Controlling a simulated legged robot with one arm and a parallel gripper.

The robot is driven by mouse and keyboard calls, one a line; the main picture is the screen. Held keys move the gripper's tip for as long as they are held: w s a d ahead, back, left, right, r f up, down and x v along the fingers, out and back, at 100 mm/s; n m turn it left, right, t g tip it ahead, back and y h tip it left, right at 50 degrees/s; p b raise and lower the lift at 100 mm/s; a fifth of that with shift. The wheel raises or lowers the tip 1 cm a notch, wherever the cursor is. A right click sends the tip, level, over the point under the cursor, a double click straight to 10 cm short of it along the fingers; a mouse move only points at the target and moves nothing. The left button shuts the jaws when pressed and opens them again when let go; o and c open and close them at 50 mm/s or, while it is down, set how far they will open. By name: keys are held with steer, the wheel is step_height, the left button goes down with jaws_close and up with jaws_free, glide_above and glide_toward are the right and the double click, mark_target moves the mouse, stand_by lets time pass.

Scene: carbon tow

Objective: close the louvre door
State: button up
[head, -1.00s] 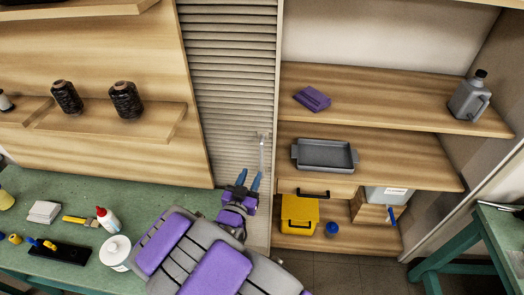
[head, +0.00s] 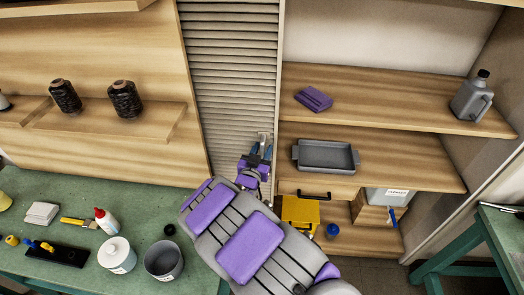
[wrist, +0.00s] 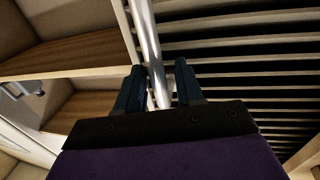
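The grey louvre door (head: 230,70) stands at the left of the open cupboard in the head view, and the shelves to its right are uncovered. Its slats also show in the wrist view (wrist: 235,50). A vertical metal bar handle (wrist: 148,40) is at the door's edge near the cupboard. My gripper (head: 260,144) is at the handle in the head view, partly hiding it. In the wrist view my gripper's two blue fingers (wrist: 158,82) stand apart on either side of the bar, with gaps visible beside it. The gripper is open.
The cupboard's shelves hold a purple cloth (head: 314,98), a grey tray (head: 325,155), a grey jug (head: 472,96) and a yellow bin (head: 299,212). A green workbench (head: 40,190) with several items is at the left. Another green table (head: 500,222) stands at the right.

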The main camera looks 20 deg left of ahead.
steer(key=shift+w+a, duration=0.1)
steer(key=shift+c, duration=0.3)
jaws_close()
